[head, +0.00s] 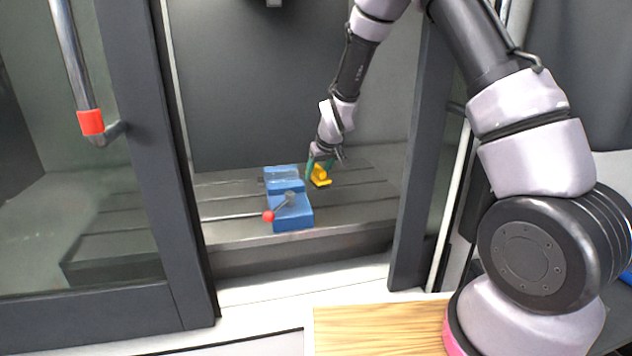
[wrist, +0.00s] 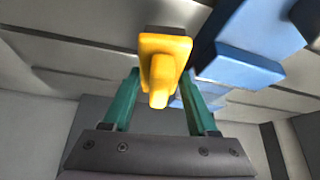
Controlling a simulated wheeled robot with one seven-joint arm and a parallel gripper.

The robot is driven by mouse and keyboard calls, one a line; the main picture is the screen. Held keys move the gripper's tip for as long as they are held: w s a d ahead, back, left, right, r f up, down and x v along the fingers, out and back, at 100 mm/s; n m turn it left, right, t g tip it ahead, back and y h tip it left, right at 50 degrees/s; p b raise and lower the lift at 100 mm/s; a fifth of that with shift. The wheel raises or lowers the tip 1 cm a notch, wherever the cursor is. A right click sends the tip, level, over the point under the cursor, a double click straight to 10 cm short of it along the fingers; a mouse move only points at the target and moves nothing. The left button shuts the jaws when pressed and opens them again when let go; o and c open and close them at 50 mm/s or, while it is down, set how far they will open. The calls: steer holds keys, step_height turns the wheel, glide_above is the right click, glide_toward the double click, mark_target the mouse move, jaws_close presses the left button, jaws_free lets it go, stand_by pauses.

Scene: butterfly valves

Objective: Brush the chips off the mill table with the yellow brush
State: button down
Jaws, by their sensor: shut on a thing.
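The yellow brush (head: 320,176) is held in my gripper (head: 320,163) over the mill table (head: 357,197), just right of the blue vise. In the wrist view the yellow brush (wrist: 163,62) sits between the two green fingers of my gripper (wrist: 160,88), with its dark bristle end pointing away toward the table. The slotted mill table (wrist: 90,45) fills the top of that view. In the head view the brush is close to the table surface; I cannot tell whether the bristles touch it. I cannot make out any chips in either view.
A blue vise (head: 291,211) with a red-tipped handle (head: 269,216) stands on the table left of the brush; it also shows in the wrist view (wrist: 240,45). The door frame (head: 150,150) and right post (head: 425,170) bound the opening. The table right of the brush is clear.

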steer(key=shift+r, duration=1.65)
